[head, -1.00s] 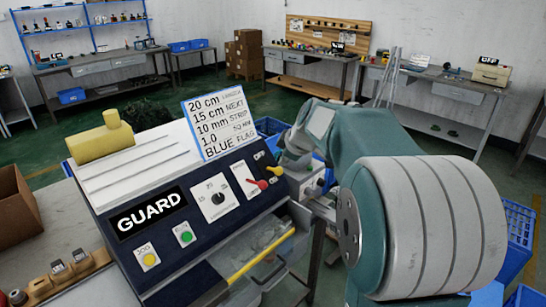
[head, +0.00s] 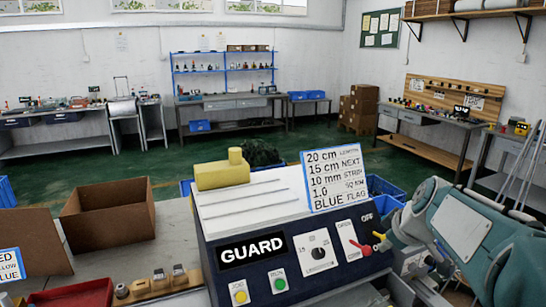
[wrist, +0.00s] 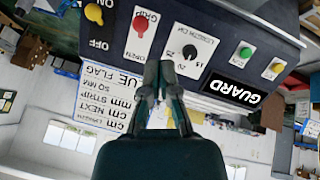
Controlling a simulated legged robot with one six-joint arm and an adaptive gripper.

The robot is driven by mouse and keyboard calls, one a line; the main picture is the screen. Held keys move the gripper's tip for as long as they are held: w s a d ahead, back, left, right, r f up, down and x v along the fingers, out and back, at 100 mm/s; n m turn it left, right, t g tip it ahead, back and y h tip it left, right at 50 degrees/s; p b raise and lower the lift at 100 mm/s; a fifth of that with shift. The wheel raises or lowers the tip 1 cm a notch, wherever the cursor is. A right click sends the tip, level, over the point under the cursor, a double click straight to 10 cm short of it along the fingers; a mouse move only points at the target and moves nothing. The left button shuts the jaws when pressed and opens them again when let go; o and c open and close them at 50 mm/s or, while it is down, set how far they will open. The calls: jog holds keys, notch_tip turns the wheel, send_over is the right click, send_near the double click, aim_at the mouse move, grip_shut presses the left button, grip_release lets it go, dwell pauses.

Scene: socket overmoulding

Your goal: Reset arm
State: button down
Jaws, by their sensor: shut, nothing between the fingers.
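My arm reaches in from the right edge of the head view, beside the machine's right end. My gripper (wrist: 157,84) shows in the wrist view with its two fingers together and nothing between them. Its fingers point toward the machine's control panel (head: 285,255), which appears upside down in the wrist view. The panel carries a dark dial (head: 318,253), a red lever (head: 361,247), a yellow lever (head: 379,236), and yellow (head: 239,292) and green (head: 279,284) buttons. Whether the fingertips touch the panel I cannot tell.
A sign with written settings (head: 338,180) stands on the machine top beside a yellow part (head: 222,172). An open cardboard box (head: 108,213) and a red tray (head: 75,296) are at left. Workbenches line the walls; green floor (head: 140,170) lies open between.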

jog(key=s+a+f+m, duration=0.1)
jog(key=s+a+m, duration=0.1)
jog(key=s, duration=0.5)
jog(key=s+a+f+m, duration=0.2)
jog(key=s+a+m, duration=0.1)
jog(key=s+a, duration=0.2)
jog(key=s+a+f+m+g+h, duration=0.1)
jog(key=s+a+m, duration=0.1)
jog(key=s, duration=0.7)
jog(key=shift+s+a+f+m, duration=0.3)
jog(key=shift+a+m, duration=0.1)
jog(key=shift+a, duration=0.4)
